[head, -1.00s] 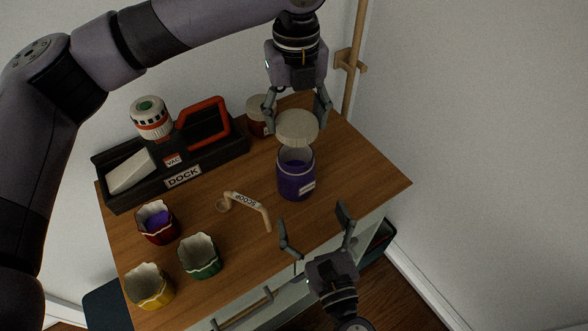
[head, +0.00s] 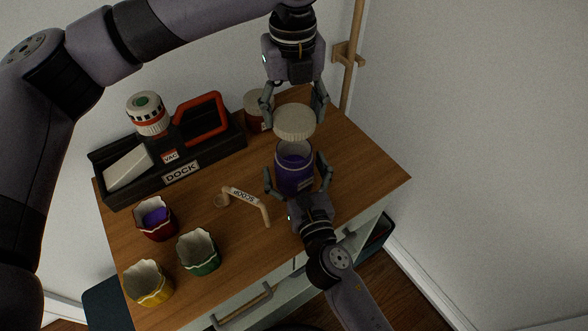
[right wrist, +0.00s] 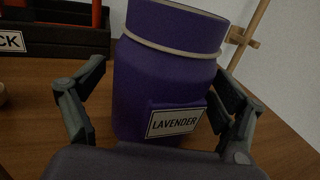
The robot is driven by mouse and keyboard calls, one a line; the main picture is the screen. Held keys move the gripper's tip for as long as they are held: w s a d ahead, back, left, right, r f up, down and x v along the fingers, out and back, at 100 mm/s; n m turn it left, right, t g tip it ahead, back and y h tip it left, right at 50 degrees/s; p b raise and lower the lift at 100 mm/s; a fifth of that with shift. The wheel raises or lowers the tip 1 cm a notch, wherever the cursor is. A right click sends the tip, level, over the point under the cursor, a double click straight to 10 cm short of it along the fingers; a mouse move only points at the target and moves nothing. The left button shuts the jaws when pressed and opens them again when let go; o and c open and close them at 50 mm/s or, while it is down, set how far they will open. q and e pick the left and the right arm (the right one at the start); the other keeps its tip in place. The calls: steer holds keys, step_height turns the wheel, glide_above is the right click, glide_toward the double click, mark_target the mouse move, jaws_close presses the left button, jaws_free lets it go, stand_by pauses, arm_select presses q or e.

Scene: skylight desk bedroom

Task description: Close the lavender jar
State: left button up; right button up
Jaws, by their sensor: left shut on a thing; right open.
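The lavender jar (head: 294,172) stands upright and open on the wooden desk, purple contents showing inside its rim. It also fills the middle of the right wrist view (right wrist: 165,85), with its LAVENDER label. My left gripper (head: 294,108) is shut on a round cream lid (head: 295,122) and holds it above and slightly behind the jar's mouth, apart from it. My right gripper (head: 298,172) is open, with one finger on each side of the jar. In the right wrist view its fingers (right wrist: 158,112) flank the jar; whether they touch it is unclear.
A wooden scoop (head: 244,197) lies left of the jar. Red (head: 156,221), green (head: 199,253) and yellow (head: 149,285) cups stand at the front left. A black dock (head: 205,160) is behind them. Another lidded jar (head: 256,112) stands at the back.

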steer(key=shift+w+a, duration=0.1)
steer(key=shift+w, duration=0.2)
steer(key=c, duration=1.8)
arm_select(q)
steer(key=shift+f, duration=2.5)
